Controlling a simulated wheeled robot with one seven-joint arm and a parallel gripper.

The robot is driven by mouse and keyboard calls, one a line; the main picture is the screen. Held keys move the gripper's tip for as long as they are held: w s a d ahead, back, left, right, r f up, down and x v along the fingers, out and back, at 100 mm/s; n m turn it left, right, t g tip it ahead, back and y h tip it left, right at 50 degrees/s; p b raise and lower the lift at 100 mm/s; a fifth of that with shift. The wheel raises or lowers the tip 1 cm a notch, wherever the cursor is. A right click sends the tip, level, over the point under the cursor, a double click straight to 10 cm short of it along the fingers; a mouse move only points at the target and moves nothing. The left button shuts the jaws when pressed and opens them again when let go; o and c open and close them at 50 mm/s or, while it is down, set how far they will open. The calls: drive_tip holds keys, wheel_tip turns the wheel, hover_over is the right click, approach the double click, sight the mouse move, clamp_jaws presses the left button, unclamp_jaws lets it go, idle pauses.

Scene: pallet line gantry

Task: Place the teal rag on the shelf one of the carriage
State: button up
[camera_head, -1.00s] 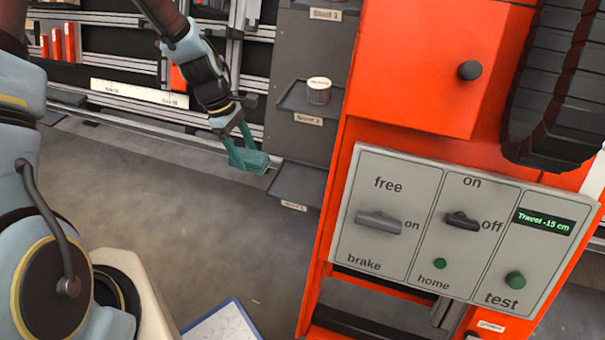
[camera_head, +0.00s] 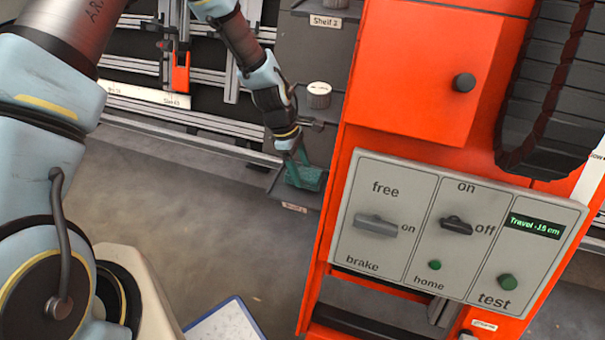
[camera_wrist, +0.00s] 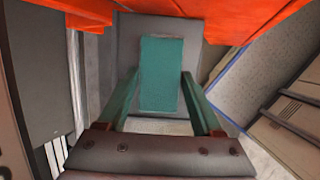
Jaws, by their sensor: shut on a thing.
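The teal rag (camera_head: 311,181) is a folded block between the fingers of my gripper (camera_head: 296,168). It is over the lowest shelf (camera_head: 280,192) of the grey carriage, whose small label is too blurred to read surely. In the wrist view the rag (camera_wrist: 162,72) lies between the two teal fingers of my gripper (camera_wrist: 162,85), with the grey shelf plate (camera_wrist: 127,45) behind it. My gripper is shut on the rag. I cannot tell whether the rag touches the shelf.
A white-topped can (camera_head: 319,95) stands on the shelf above, close to my wrist. The orange cabinet (camera_head: 420,70) with its control panel (camera_head: 455,225) is just right of the shelves. Rails and a slot strip (camera_head: 145,92) are at the back left.

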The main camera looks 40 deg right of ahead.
drive_tip(key=shift+f, duration=0.8)
drive_tip(key=shift+s+d+f, duration=0.1)
drive_tip(key=shift+d+f, duration=0.05)
drive_tip(key=shift+f, duration=0.25)
drive_tip(key=o, duration=1.2)
drive_tip(key=shift+r, duration=0.1)
